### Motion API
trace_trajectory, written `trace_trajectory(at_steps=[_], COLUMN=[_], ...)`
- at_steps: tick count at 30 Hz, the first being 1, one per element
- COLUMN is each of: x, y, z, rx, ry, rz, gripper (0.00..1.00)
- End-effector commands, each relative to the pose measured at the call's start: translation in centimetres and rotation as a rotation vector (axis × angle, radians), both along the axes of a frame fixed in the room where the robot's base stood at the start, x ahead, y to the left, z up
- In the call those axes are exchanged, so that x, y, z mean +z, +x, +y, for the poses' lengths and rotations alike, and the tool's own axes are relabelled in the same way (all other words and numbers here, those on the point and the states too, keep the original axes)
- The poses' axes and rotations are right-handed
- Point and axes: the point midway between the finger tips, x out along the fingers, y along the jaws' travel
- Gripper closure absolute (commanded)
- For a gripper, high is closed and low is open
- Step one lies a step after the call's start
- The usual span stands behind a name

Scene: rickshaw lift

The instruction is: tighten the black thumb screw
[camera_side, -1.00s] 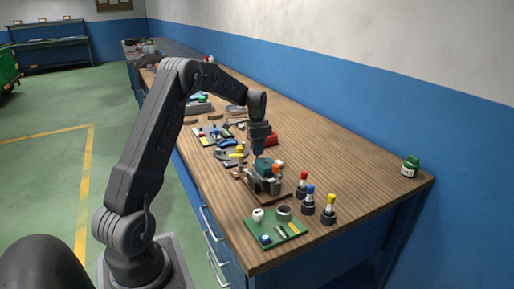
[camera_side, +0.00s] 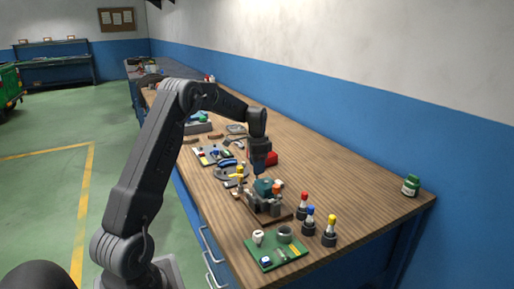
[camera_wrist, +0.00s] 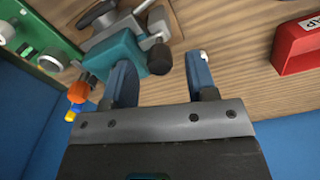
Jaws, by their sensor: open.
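A teal block (camera_wrist: 118,55) sits on a grey fixture with a brown base near the middle of the bench; the block also shows in the side view (camera_side: 264,187). In the side view my gripper (camera_side: 259,175) points down just above the block, and the screw is too small to make out.
A red bin (camera_wrist: 298,45) with partly visible lettering lies right of the fingers. A green board (camera_side: 270,262) with small parts and several colour-capped bottles (camera_side: 310,217) stand at the near end. Pliers and tools lie behind. The bench's right side is mostly clear.

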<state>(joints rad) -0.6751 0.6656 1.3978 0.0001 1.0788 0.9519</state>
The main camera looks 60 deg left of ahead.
Motion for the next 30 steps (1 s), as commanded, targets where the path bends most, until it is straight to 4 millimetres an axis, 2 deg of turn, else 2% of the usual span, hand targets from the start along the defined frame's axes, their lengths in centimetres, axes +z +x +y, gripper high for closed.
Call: trace_trajectory(at_steps=[9,15,21,30], x=[7.0,10.6,12.3,12.5], y=[0.0,0.0,0.0,0.0], z=[0.0,0.0,0.0,0.0], rx=[0.0,0.0,0.0,0.0], ry=[0.003,0.002,0.001,0.0], rz=[-0.004,-0.003,0.0,0.0], gripper=[0.48,0.48,0.48,0.48])
